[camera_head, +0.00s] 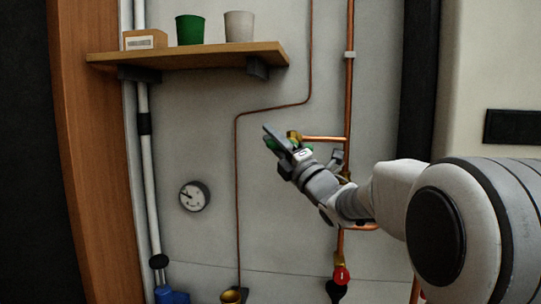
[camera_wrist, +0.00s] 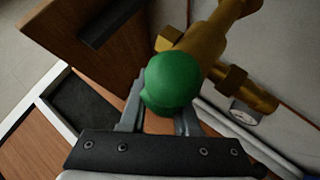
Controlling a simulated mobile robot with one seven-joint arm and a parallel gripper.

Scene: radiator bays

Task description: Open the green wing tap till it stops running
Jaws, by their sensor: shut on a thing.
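The green wing tap handle (camera_wrist: 172,80) sits on a brass valve body (camera_wrist: 207,38) in the wrist view. My gripper (camera_wrist: 160,104) has a finger on each side of the green handle and is shut on it. In the head view my gripper (camera_head: 277,141) is at the end of the copper branch pipe, with only a bit of the green handle (camera_head: 271,144) showing beside the fingers. The brass valve (camera_head: 293,136) shows just behind. The handle's wing shape and any water flow cannot be made out.
A vertical copper pipe (camera_head: 349,90) runs just right of my gripper. A shelf (camera_head: 190,57) with a green cup (camera_head: 190,29), a pale cup (camera_head: 239,26) and a box (camera_head: 145,39) is above. A gauge (camera_head: 194,196) and a red-handled valve (camera_head: 341,275) are lower down.

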